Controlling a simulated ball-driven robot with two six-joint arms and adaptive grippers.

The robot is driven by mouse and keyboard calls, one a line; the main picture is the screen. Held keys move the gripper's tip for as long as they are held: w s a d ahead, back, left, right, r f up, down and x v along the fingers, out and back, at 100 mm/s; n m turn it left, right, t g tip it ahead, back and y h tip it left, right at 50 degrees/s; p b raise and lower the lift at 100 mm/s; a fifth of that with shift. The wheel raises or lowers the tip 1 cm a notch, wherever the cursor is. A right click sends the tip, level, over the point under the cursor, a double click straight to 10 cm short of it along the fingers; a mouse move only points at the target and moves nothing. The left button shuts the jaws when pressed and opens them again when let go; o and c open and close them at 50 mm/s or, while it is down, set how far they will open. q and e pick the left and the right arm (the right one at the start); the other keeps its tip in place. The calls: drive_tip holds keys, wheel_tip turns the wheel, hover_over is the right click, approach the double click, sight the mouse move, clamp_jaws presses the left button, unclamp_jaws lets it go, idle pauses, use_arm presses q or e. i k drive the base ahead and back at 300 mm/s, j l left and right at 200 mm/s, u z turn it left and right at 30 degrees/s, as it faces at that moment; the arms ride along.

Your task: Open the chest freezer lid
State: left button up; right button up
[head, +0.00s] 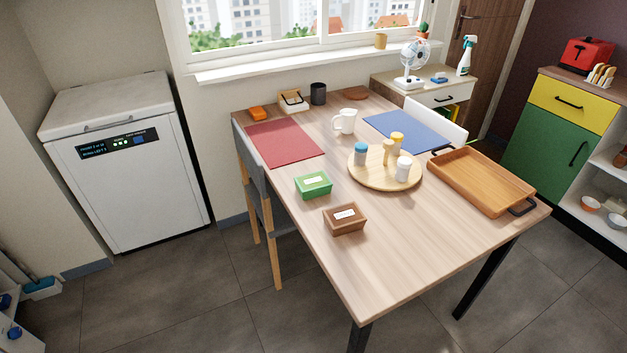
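The white chest freezer (130,175) stands against the wall at the left of the head view. Its light lid (105,98) lies flat and closed on top. A grey handle (108,124) runs along the lid's front edge. Below it is a dark control panel (118,144) with small lit lights and text. Neither of my grippers shows in this view.
A wooden table (370,240) fills the middle, holding boxes, placemats, a round board and a tray (480,180). Floor (170,290) in front of the freezer is clear. A shelf (15,325) stands lower left.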

sight(81, 108)
drive_tip(key=u, duration=1.25)
